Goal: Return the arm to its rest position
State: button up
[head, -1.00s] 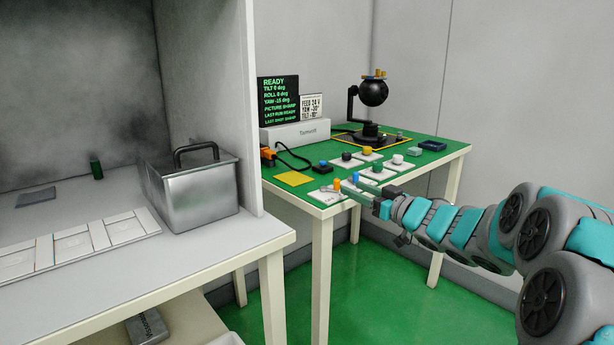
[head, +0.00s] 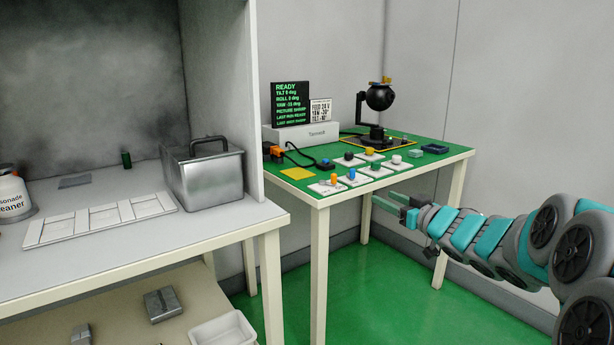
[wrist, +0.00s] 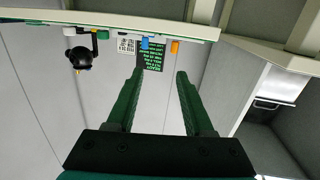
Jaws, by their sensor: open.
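My gripper (head: 396,206) is at the end of my grey and teal arm, in front of the right part of the green-topped table (head: 408,165) and apart from it. Its two green fingers are spread and empty. In the wrist view, my gripper (wrist: 158,76) shows its parted fingers with nothing between them. That view is upside down, with the table edge (wrist: 100,25) along the top. The arm reaches in from the right side of the head view.
The table holds several knobs on white plates, a black gimbal camera (head: 379,97) and a dark status screen (head: 291,103). A grey bench (head: 130,245) with a metal bin (head: 205,180) stands at left. Green floor (head: 375,290) is open below my arm.

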jog(key=s+d+f+m+g+h, duration=0.35)
jog(key=s+f+h, duration=0.2)
jog(key=s, duration=0.35)
jog(key=s+d+f+m+g+h, duration=0.2)
jog(key=s+f+m+g+h, duration=0.25)
jog(key=s, duration=0.55)
jog(key=s+a+f+g, duration=0.3)
jog(key=s, duration=0.7)
jog(key=s+a+f+n+g+y, duration=0.1)
jog(key=s+a+f+g, duration=0.1)
jog(key=s, duration=0.9)
jog(key=s+a+f+n+g+y, duration=0.1)
jog(key=s+a+f+g, duration=0.2)
jog(key=s, duration=0.7)
jog(key=shift+s+a+f+g, duration=0.35)
jog(key=shift+a+g, duration=0.35)
jog(key=shift+a, duration=0.5)
